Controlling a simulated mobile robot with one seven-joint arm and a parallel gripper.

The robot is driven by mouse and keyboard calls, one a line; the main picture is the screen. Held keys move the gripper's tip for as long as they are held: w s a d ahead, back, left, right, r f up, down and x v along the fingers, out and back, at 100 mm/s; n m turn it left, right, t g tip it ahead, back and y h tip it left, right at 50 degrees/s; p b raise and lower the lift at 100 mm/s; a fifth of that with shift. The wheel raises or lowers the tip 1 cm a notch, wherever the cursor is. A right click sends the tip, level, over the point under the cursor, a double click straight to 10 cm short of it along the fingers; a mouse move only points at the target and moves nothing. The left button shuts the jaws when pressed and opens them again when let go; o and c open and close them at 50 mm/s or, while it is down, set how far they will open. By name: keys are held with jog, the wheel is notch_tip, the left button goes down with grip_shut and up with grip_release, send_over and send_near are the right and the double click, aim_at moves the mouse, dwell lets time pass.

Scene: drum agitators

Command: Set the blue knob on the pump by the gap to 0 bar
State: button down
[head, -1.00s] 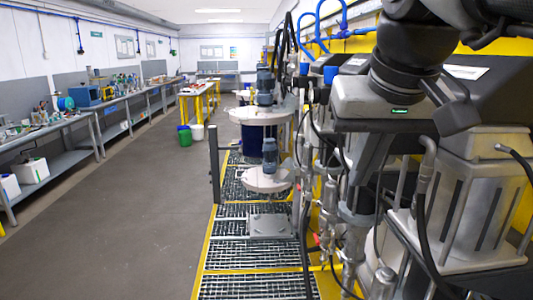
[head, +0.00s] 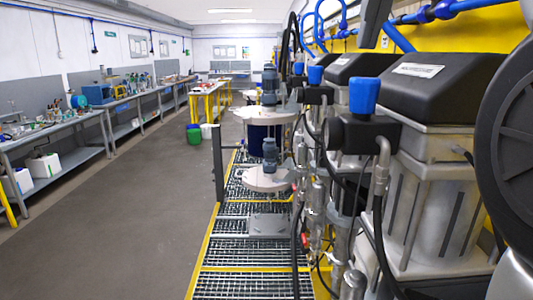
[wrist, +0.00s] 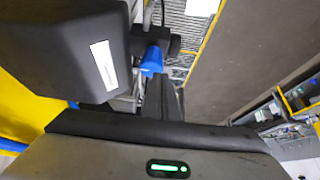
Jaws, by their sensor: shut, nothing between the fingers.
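A large blue knob (head: 364,95) stands upright on a black fitting in front of the nearest pump (head: 425,100), which has a black hood and pale body. A second blue knob (head: 315,75) is on the pump behind it. I cannot tell from these frames which pump is by the gap. In the wrist view a blue knob (wrist: 152,60) sits beside a black pump hood (wrist: 75,45). My gripper (wrist: 160,90) shows there as dark fingers, shut and empty, close to that knob in the picture; contact is not clear. The knob's scale is unreadable.
Blue pipes (head: 435,12) run above the pumps along the yellow wall. Black hoses and steel fittings (head: 345,240) hang in front. Floor grating (head: 250,285) with yellow edging lies left of the pumps. The grey floor (head: 130,230) is clear up to the benches (head: 70,140).

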aim_at(374, 97)
notch_tip(374, 97, down, 6)
jog(key=b, duration=0.2)
jog(key=shift+r+b, duration=0.2)
jog(key=shift+b, duration=0.2)
jog(key=shift+w+d, duration=0.15)
jog(key=shift+w, duration=0.05)
dwell(0.4)
jog(key=shift+d+r+p, duration=0.1)
jog(key=shift+d+p, duration=0.1)
jog(key=shift+p, duration=0.2)
jog(key=shift+s+d+p, duration=0.15)
jog(key=shift+d+p, duration=0.5)
jog(key=shift+d, duration=0.15)
jog(key=shift+d+p, duration=0.3)
jog(key=shift+d, duration=0.3)
jog(key=shift+s+d, duration=0.1)
